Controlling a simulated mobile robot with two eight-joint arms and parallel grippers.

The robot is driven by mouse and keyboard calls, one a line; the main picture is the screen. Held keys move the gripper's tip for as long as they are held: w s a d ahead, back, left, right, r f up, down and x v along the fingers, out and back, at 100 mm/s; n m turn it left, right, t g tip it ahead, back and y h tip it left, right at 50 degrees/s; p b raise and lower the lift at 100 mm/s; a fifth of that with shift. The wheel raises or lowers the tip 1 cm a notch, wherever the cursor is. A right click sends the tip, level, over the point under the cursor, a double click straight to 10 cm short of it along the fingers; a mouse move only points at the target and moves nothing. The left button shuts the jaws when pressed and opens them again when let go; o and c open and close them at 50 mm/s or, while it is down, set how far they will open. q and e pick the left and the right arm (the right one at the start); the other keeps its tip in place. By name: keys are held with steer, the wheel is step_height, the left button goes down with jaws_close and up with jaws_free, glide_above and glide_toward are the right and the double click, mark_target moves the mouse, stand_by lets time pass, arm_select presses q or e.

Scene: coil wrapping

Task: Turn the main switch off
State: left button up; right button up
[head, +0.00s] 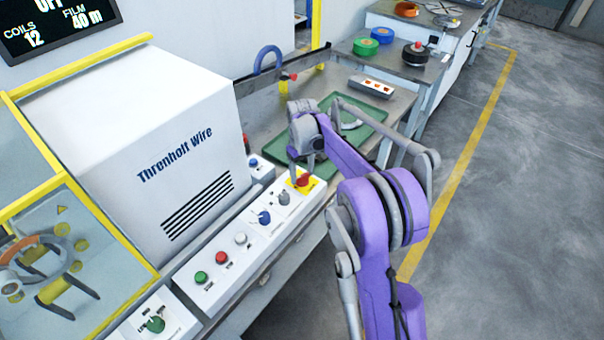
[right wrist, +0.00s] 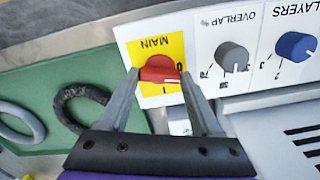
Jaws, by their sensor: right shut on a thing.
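The main switch is a red knob (right wrist: 160,69) on a yellow plate marked MAIN (right wrist: 150,50), at the end of the white control panel. The knob also shows in the head view (head: 304,180). My right gripper (right wrist: 164,76) is shut on the knob, one finger on each side. In the right wrist view the knob's handle lies roughly across the picture; a 0 shows beside its right end and a 1 below it. Which mark it points to is hard to tell. My left gripper is not in view.
Beside the switch sit a grey overlap knob (right wrist: 232,57) and a blue layers knob (right wrist: 295,45). Farther along the panel are a red button (head: 221,257) and a green button (head: 201,277). A green tray (head: 372,118) with rings lies behind my right arm. The white machine housing (head: 140,140) stands left.

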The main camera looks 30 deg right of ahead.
mark_target(302, 175)
steer(key=shift+n, duration=1.6)
steer(key=o, duration=1.4)
steer(key=shift+r, duration=0.15)
step_height(302, 175, up, 11)
steer(key=shift+f, duration=0.2)
